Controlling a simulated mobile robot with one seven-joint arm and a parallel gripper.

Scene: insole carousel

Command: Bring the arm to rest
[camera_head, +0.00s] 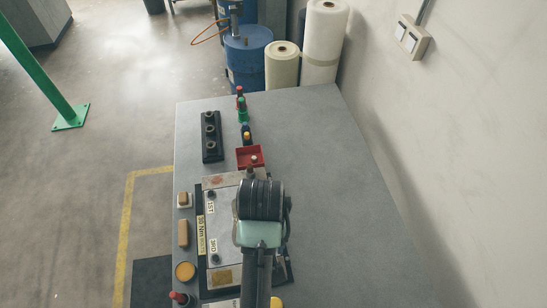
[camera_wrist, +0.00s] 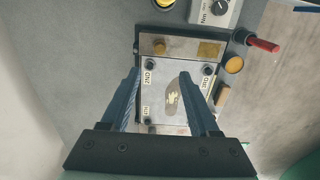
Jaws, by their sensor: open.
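My arm reaches in from the bottom of the head view, over the grey table (camera_head: 330,200). Its end covers part of a light metal plate fixture (camera_head: 222,225) with black corner bolts and labels such as "1ST" and "3RD". In the wrist view my gripper (camera_wrist: 172,85) has its two dark fingers wide apart, with nothing between them.
A black block with round sockets (camera_head: 210,137), a red tray (camera_head: 250,157) and small bottles (camera_head: 242,110) stand beyond the fixture. A red-handled tool (camera_wrist: 263,45) and a grey dial box (camera_wrist: 215,12) lie near it. The table's right side is clear, beside a wall (camera_head: 440,130).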

